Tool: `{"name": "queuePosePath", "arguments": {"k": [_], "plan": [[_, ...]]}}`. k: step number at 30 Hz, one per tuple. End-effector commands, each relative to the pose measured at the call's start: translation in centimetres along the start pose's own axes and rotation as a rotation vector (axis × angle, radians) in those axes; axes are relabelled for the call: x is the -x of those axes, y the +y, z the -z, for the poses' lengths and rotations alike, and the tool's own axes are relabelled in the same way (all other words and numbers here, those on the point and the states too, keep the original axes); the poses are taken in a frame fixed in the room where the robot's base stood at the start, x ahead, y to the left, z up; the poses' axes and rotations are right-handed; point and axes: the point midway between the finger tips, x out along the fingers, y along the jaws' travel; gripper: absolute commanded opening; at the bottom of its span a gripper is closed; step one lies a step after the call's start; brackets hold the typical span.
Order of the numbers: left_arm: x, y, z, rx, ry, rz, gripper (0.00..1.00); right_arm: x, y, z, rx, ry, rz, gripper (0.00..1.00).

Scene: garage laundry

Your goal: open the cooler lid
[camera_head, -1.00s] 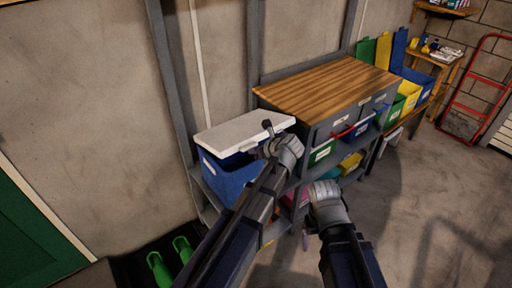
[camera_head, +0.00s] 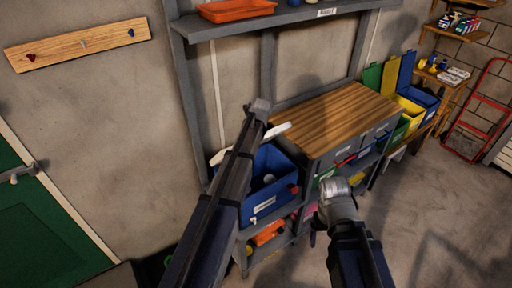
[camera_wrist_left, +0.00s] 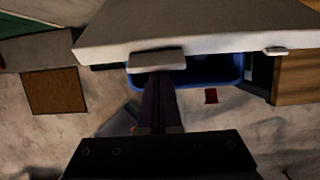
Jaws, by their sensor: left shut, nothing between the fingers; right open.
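The cooler (camera_head: 265,196) is a blue box on the grey shelf in the head view, and its inside shows. Its white lid (camera_head: 279,131) is swung up at the back, mostly hidden by my left arm. In the left wrist view the lid (camera_wrist_left: 205,28) spans the top, with a pale latch tab (camera_wrist_left: 157,61) on its edge and the cooler's blue rim (camera_wrist_left: 238,80) below. My left gripper (camera_head: 260,106) is shut and empty, up by the raised lid; contact is not clear. My right gripper (camera_head: 316,232) is open and empty, in front of the shelf.
A wooden worktop (camera_head: 335,112) stands right of the cooler, with labelled bins below. An upper shelf (camera_head: 285,17) holds an orange tray (camera_head: 236,10). The floor (camera_head: 440,215) at right is clear.

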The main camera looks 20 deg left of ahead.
Motion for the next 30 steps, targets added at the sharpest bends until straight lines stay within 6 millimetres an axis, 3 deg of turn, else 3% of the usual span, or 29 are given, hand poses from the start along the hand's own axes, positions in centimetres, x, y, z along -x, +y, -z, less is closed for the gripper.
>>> {"name": "queuePosePath", "arguments": {"k": [1,6,15,22,30], "plan": [[1.1,-0.3,-2.0,0.004,0.033,-0.001,0.0,1.9,0.2,-0.1,0.0,0.0,0.0,0.8],[1.9,-0.4,-5.9,0.004,0.162,-0.001,0.0,4.5,0.4,-0.3,-0.002,0.0,0.001,0.8],[2.0,-0.2,-11.5,0.0,0.25,0.002,0.0,6.6,0.6,-0.4,-0.009,0.0,0.002,0.8],[1.7,-0.1,-14.1,-0.001,0.248,0.002,0.0,7.1,0.7,-0.4,-0.01,0.0,0.002,0.8],[1.5,0.0,-15.2,-0.001,0.248,0.002,0.0,7.3,0.7,-0.4,-0.011,0.0,0.002,0.8]]}}
